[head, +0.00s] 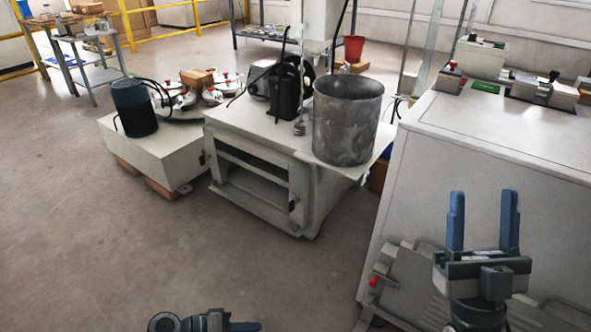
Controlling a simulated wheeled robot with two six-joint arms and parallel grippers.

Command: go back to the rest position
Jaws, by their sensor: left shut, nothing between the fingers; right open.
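My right gripper (483,222) is at the lower right. Its two blue fingers point up and stand apart, with nothing between them. It shows in front of the large pale cabinet (490,165). My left gripper (245,326) shows only in part at the bottom edge, over the floor. Its blue finger points right, and it appears shut and empty. The rest of the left arm is cut off by the frame.
A pale machine bench (258,140) with a grey metal drum (347,120) stands in the middle. A low white base with a dark motor (134,108) is to its left. A red-tipped lever (374,282) is left of my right gripper. The floor (120,240) at left is clear.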

